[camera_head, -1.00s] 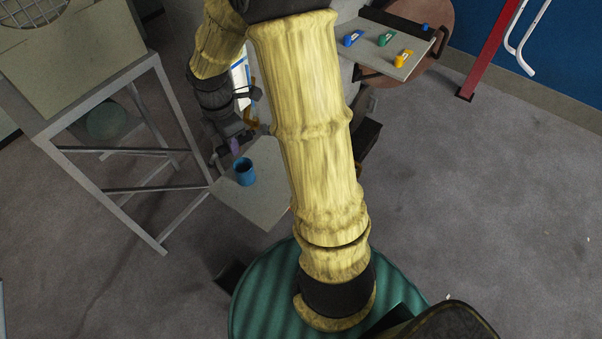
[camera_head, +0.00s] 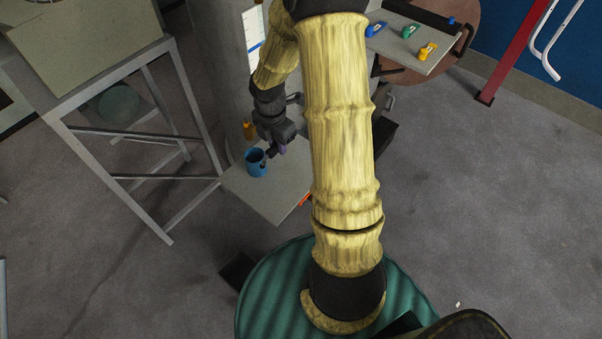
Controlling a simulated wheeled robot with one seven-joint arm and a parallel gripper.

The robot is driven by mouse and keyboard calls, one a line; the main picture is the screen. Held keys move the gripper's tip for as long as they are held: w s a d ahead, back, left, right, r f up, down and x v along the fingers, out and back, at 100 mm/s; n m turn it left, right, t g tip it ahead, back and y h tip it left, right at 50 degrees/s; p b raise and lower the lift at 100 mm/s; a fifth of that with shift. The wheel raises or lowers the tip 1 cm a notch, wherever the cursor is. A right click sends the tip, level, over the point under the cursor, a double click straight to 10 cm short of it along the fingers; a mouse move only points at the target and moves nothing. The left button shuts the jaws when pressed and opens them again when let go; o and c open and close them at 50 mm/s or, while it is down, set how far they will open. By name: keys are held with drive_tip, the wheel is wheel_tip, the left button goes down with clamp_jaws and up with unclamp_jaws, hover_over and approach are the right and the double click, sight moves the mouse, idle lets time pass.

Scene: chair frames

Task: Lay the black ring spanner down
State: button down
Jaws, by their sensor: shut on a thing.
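My gripper (camera_head: 275,150) is small in the view, at the upper middle, just right of the blue cup and low over the grey board. It is shut on a dark thing, which I take for the black ring spanner (camera_head: 269,154). The spanner is too small and dark to make out its ring, and my gripper hides part of it. I cannot tell whether it touches the board or the cup.
The blue cup (camera_head: 254,168) stands on the grey board (camera_head: 270,203). A metal frame (camera_head: 150,177) stands to the left. At the upper right, a grey panel (camera_head: 400,49) carries blue, green and yellow pieces. My arm hides the middle.

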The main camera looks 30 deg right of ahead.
drive_tip(key=s+d+f+n+b, duration=0.2)
drive_tip(key=d+f, duration=0.4)
drive_tip(key=f, duration=0.8)
drive_tip(key=shift+s+n+b, duration=0.15)
drive_tip(key=shift+n+b, duration=0.55)
drive_tip(key=shift+b, duration=0.15)
drive_tip(key=shift+f+b, duration=1.55)
drive_tip(key=shift+f, duration=1.05)
drive_tip(key=shift+p, duration=0.5)
drive_tip(key=shift+f, duration=0.15)
drive_tip(key=c, duration=1.1)
unclamp_jaws()
